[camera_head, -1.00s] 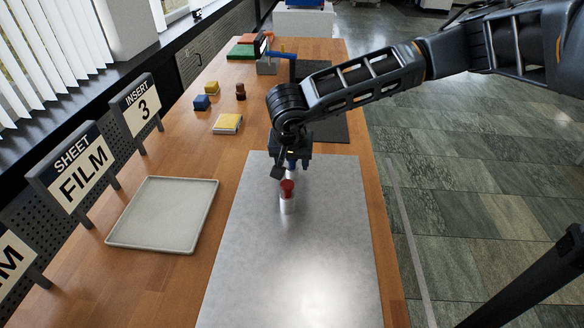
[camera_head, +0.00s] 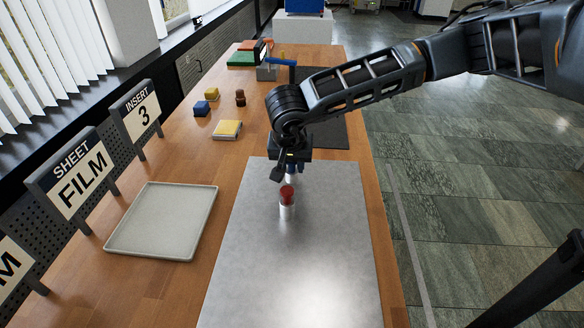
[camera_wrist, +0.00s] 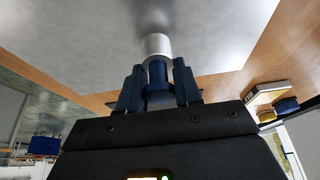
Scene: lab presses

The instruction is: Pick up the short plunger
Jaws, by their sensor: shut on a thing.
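My gripper (camera_head: 291,170) points down over the metal plate (camera_head: 310,260). In the wrist view its two dark blue fingers (camera_wrist: 159,85) are shut on the blue stem of the short plunger (camera_wrist: 157,72). The plunger's silver cylinder (camera_wrist: 157,45) sticks out beyond the fingertips toward the plate. In the head view the gripper mostly hides this plunger. I cannot tell whether its end touches the plate. A second silver piece with a red top (camera_head: 287,200) stands upright on the plate, just in front of my gripper.
An empty pale tray (camera_head: 165,247) lies left of the plate. Signs reading FILM (camera_head: 75,180) and INSERT 3 (camera_head: 137,115) line the left edge. The front of the plate is clear.

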